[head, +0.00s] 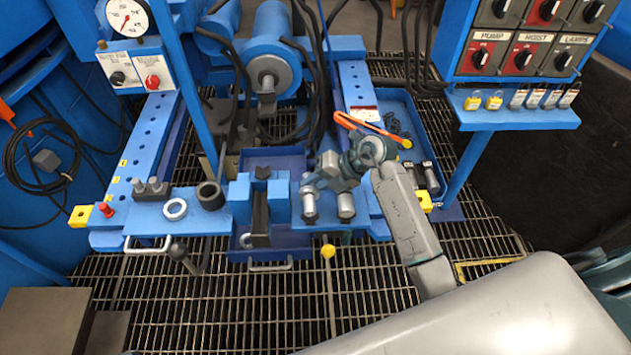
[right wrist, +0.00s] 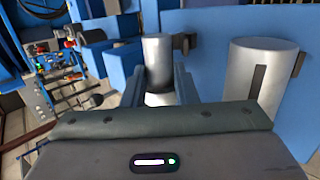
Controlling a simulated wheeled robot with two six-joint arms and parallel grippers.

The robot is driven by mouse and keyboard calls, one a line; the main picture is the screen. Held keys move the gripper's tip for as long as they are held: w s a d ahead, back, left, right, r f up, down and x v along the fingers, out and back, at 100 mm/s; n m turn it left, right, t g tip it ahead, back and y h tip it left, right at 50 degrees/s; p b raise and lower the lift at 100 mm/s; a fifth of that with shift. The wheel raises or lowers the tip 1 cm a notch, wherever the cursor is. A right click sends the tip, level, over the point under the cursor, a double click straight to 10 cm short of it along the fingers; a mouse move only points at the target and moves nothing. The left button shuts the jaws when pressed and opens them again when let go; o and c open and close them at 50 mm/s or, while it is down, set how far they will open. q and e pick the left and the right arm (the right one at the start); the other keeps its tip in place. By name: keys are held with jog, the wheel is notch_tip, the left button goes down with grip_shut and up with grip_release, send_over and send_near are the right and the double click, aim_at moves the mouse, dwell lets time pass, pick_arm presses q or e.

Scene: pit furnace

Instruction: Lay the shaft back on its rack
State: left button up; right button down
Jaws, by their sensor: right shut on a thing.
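My right gripper (head: 320,182) reaches in from the right over the front blue plate. In the right wrist view its two fingers (right wrist: 158,92) are shut around a metal shaft (right wrist: 158,62), a smooth grey cylinder. A second, wider-looking grey cylinder (right wrist: 262,75) with a dark slot is to its right, apart from the fingers. My left gripper is not in view.
A blue block with a dark slide (head: 260,212) stands left of the gripper. A black ring (head: 210,194) and a pale ring (head: 175,209) are further left. A blue tray (head: 408,118) with an orange-handled tool is behind right. A switch panel (head: 520,50) rises at the right.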

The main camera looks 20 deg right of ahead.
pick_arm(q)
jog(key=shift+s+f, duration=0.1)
pick_arm(e)
jog(key=shift+s+f, duration=0.2)
jog(key=shift+f, duration=0.4)
dwell(0.5)
jog(key=c, duration=1.1)
grip_release()
jog(key=shift+f, duration=0.1)
jog(key=shift+s+f, duration=0.1)
jog(key=shift+s+d+r, duration=0.1)
jog(key=shift+d+r, duration=0.1)
jog(key=shift+r, duration=0.1)
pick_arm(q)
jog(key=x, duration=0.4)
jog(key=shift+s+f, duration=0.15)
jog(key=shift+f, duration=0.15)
pick_arm(e)
jog(key=v, duration=1)
jog(key=shift+r, duration=0.55)
jog(key=shift+w, duration=0.2)
